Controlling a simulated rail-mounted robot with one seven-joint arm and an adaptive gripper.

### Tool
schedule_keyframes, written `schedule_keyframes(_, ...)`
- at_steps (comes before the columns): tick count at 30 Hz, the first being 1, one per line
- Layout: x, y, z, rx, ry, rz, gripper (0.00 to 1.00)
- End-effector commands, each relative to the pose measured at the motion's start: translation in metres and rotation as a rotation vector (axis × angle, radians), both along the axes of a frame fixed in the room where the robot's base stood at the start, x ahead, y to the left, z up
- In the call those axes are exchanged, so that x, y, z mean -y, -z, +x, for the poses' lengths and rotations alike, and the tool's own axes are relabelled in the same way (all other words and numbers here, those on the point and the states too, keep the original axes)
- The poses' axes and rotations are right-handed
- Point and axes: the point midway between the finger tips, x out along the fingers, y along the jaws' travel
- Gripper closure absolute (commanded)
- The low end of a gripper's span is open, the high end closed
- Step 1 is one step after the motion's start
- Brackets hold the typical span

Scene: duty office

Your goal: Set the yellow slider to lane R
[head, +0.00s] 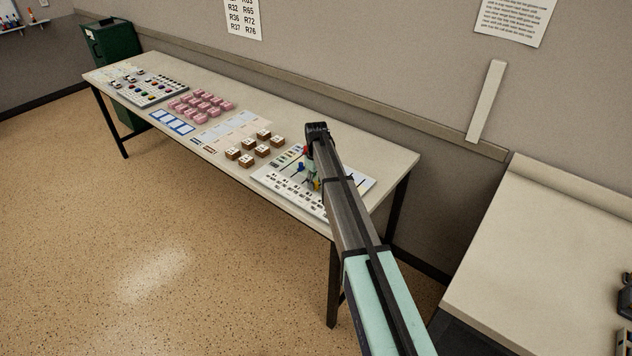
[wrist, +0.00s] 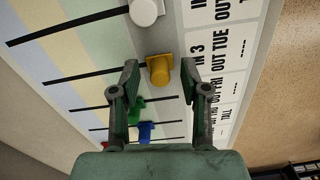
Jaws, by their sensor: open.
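The yellow slider (wrist: 159,69) is a knob on a dark slot line of the board (wrist: 80,58), near the edge with printed labels. My gripper (wrist: 159,76) is open, with one finger on each side of the yellow slider; I cannot tell whether either touches it. A white slider (wrist: 145,12) is above it in the wrist view. Green (wrist: 135,108), blue (wrist: 146,131) and red (wrist: 133,134) sliders are below. In the head view the board (head: 274,180) lies at the table's near right end, partly hidden by my arm. No lane marked R is readable.
Brown blocks (head: 248,160) stand left of the board, with pink blocks (head: 201,103) and a button panel (head: 152,90) farther along the table (head: 385,158). Printed labels (wrist: 205,50) run along the board edge. A second table (head: 545,245) stands at right.

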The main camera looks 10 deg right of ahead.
Motion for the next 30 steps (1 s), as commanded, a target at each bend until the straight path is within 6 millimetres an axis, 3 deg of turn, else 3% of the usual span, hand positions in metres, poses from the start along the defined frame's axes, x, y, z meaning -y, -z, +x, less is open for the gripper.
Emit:
schedule_keyframes(1,0.0,0.0,0.0,0.0,0.0,0.0,0.65)
schedule_keyframes(4,0.0,0.0,0.0,0.0,0.0,0.0,1.0)
schedule_keyframes(11,0.001,0.0,0.001,0.0,0.0,0.0,1.0)
schedule_keyframes(17,0.015,0.001,0.014,0.001,0.001,-0.001,1.0)
schedule_keyframes(30,0.091,0.002,0.081,0.001,0.003,-0.002,1.0)
